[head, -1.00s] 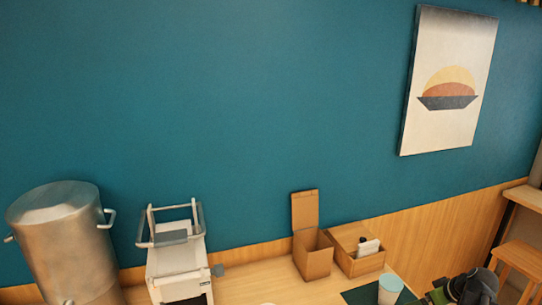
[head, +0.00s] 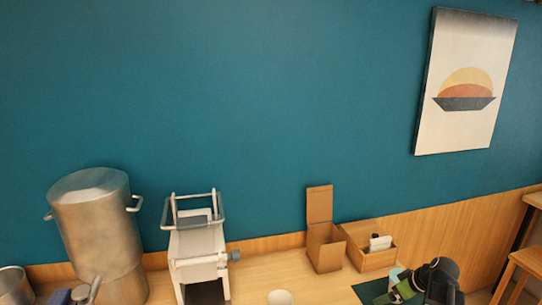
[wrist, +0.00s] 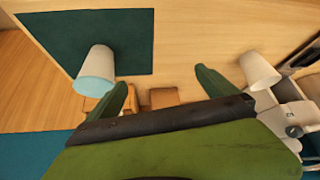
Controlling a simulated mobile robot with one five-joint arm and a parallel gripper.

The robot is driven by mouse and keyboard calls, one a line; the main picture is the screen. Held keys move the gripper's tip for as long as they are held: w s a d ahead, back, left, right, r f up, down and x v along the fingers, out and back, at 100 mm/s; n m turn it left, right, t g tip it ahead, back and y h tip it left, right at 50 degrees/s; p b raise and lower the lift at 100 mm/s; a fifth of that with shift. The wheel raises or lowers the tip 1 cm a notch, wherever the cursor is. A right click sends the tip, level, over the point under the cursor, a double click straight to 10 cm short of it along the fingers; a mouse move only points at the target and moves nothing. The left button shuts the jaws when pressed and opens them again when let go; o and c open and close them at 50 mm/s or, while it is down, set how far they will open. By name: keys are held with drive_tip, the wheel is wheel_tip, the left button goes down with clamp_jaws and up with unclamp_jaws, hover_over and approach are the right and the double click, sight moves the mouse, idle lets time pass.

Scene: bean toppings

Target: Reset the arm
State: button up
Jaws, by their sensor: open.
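My gripper (wrist: 162,92) shows in the wrist view with its two green fingers spread wide apart. It is open, with nothing between the fingertips. A cup with a light blue inside (wrist: 97,68) stands on the dark green mat (wrist: 130,40), beyond the left finger. A white cup (wrist: 258,72) is on the wooden counter beyond the right finger. Neither cup is held. The light blue cup (head: 395,275) is partly hidden behind my arm.
A large metal pot (head: 95,230) and a white machine with a metal frame (head: 197,245) stand on the left of the counter. An open cardboard box (head: 325,250) and a wooden caddy (head: 372,258) stand against the wall. A stool (head: 525,262) is at far right.

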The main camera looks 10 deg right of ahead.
drive_tip(key=w+a+f+n+g+y+b, duration=0.1)
drive_tip(key=w+a+f+n+g, duration=0.1)
drive_tip(key=a, duration=1.3)
drive_tip(key=w+a+f+n+g, duration=0.1)
drive_tip(key=w+a+f+n, duration=0.15)
drive_tip(key=a, duration=1.15)
drive_tip(key=s+a+m+g+h, duration=0.3)
drive_tip(key=s+m, duration=0.3)
drive_tip(key=m, duration=0.2)
drive_tip(key=shift+s+a+f, duration=0.35)
drive_tip(key=shift+a+f, duration=0.05)
drive_tip(key=shift+a, duration=0.5)
drive_tip(key=shift+m, duration=0.25)
drive_tip(key=shift+c, duration=0.3)
